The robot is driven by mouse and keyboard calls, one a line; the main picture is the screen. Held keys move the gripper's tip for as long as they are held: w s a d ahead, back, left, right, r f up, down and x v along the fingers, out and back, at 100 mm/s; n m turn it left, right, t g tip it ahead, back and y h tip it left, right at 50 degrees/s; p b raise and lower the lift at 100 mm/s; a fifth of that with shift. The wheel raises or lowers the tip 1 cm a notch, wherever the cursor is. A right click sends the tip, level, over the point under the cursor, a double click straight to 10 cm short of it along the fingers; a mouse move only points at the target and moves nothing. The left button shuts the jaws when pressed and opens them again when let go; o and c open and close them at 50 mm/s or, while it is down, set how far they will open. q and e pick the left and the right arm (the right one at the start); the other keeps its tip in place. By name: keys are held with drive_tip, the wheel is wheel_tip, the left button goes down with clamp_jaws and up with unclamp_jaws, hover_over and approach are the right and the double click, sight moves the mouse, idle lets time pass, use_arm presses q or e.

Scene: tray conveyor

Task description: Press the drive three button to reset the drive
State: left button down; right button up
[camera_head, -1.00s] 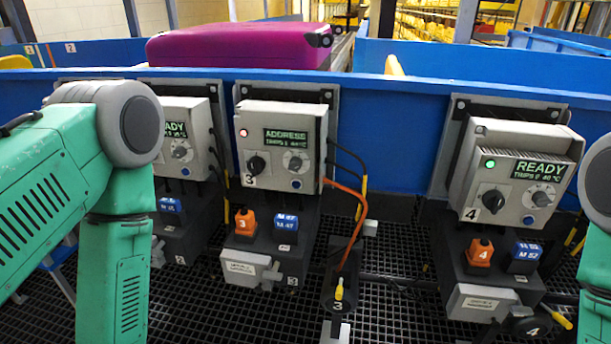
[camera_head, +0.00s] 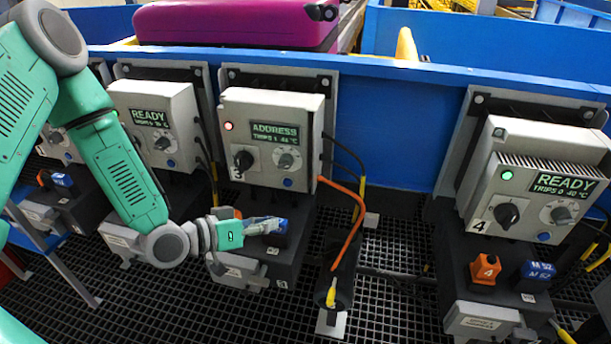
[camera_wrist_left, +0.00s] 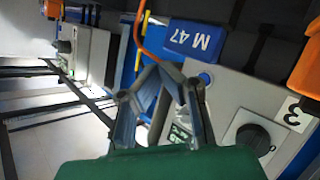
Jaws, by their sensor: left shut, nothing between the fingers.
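Drive three (camera_head: 272,140) is a light grey box with a lit red lamp (camera_head: 228,126), a black knob (camera_head: 244,161), and a green display (camera_head: 275,132) reading ADDRESS. Its small round blue button (camera_head: 288,183) sits low on the front face. My left gripper (camera_head: 274,224) is shut and empty, below the button and in front of the blue label block. In the left wrist view the fingers (camera_wrist_left: 168,74) come together near the blue M 47 block (camera_wrist_left: 194,40). The button (camera_wrist_left: 205,78) shows just right of the fingers there; contact cannot be told. My right gripper is out of view.
An orange cable (camera_head: 347,225) loops down right of drive three to a black post with a yellow plug (camera_head: 331,292). Drive four (camera_head: 533,200), reading READY, stands at the right. A READY drive (camera_head: 152,120) stands left. Blue conveyor walls run behind, with a purple case (camera_head: 235,24).

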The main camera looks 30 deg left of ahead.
use_arm(q)
drive_tip(key=shift+w+r, duration=0.3)
drive_tip(key=shift+r, duration=0.05)
drive_tip(key=shift+w, duration=0.1)
drive_tip(key=b, duration=0.2)
approach(298, 186)
drive_tip(key=w+d+f, duration=0.2)
drive_tip(key=d, duration=0.1)
drive_tip(key=shift+w+f, duration=0.2)
drive_tip(key=shift+w, duration=0.5)
drive_tip(key=shift+w, duration=0.15)
idle(0.7)
drive_tip(key=shift+w+r, duration=0.1)
drive_tip(key=shift+w, duration=0.15)
drive_tip(key=shift+w+a, duration=0.1)
drive_tip(key=shift+w, duration=0.3)
idle(0.8)
drive_tip(key=shift+s, duration=0.1)
drive_tip(key=shift+s+p, duration=0.35)
drive_tip(key=shift+s, duration=0.4)
